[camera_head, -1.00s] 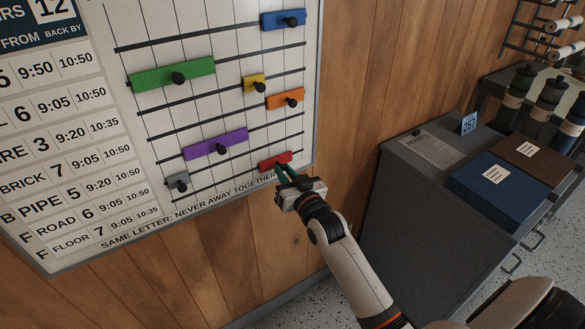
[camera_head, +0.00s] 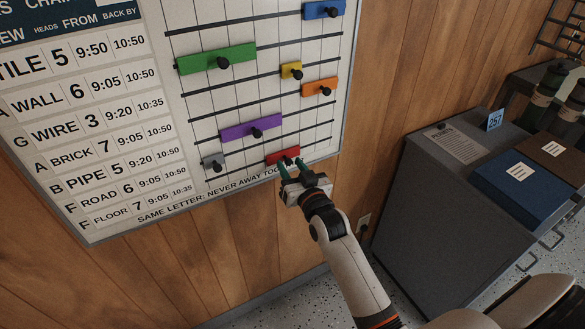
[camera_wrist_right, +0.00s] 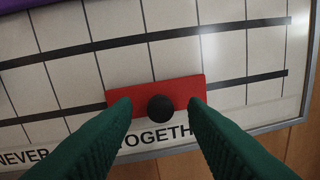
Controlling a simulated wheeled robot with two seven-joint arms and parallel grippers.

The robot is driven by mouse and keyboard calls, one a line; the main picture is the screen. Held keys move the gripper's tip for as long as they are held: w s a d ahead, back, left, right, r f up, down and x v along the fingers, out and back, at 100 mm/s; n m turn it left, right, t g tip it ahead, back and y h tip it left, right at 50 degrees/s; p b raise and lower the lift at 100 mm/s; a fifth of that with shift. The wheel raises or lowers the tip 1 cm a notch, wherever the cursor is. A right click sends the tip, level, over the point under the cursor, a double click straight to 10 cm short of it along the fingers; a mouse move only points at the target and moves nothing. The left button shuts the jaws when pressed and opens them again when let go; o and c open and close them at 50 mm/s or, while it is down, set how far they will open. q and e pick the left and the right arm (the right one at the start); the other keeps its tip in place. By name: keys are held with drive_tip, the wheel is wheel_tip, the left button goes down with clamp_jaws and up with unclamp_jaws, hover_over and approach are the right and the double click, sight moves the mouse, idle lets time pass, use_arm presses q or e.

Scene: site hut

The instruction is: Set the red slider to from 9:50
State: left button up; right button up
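In the right wrist view the red slider (camera_wrist_right: 155,86) has a round black knob (camera_wrist_right: 160,108). My right gripper (camera_head: 291,165) is at the board's lower edge, just in front of the slider. In the right wrist view its two green fingers (camera_wrist_right: 160,112) are open, one on each side of the knob, with a gap on both sides. It holds nothing. My left gripper is out of view.
Purple (camera_head: 250,125), grey (camera_head: 213,161), orange (camera_head: 320,87), yellow (camera_head: 290,70), green (camera_head: 215,59) and blue (camera_head: 322,9) sliders sit on other board rows. A printed list of times (camera_head: 95,110) fills the left. A grey cabinet (camera_head: 440,215) stands to the right.

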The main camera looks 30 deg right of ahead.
drive_tip(key=shift+s, duration=0.1)
drive_tip(key=shift+s, duration=0.35)
drive_tip(key=s, duration=1.1)
drive_tip(key=shift+a+b, duration=0.3)
drive_tip(key=s+a+f+n+g+y, duration=0.1)
drive_tip(key=s+f+g, duration=0.2)
drive_tip(key=f, duration=0.8)
drive_tip(key=s+a+f+g, duration=0.2)
drive_tip(key=f, duration=0.9)
drive_tip(key=s+a+f+n+g+y, duration=0.1)
drive_tip(key=s+f+g, duration=0.2)
drive_tip(key=f, duration=0.8)
drive_tip(key=s+f+n+g, duration=0.1)
drive_tip(key=s+f+g, duration=0.2)
drive_tip(key=s+f, duration=0.3)
drive_tip(key=s+f+n+g+p, duration=0.1)
drive_tip(key=s+f+g, duration=0.2)
drive_tip(key=s+f, duration=0.4)
drive_tip(key=s+d+f+g+h, duration=0.1)
drive_tip(key=s+f+g, duration=0.2)
drive_tip(key=s, duration=1.4)
wheel_tip(320, 180, down, 4)
drive_tip(key=shift+s+r+n+p, duration=0.15)
drive_tip(key=shift+s+n+p, duration=0.15)
drive_tip(key=shift+n+p, duration=0.1)
drive_tip(key=shift+d, duration=0.1)
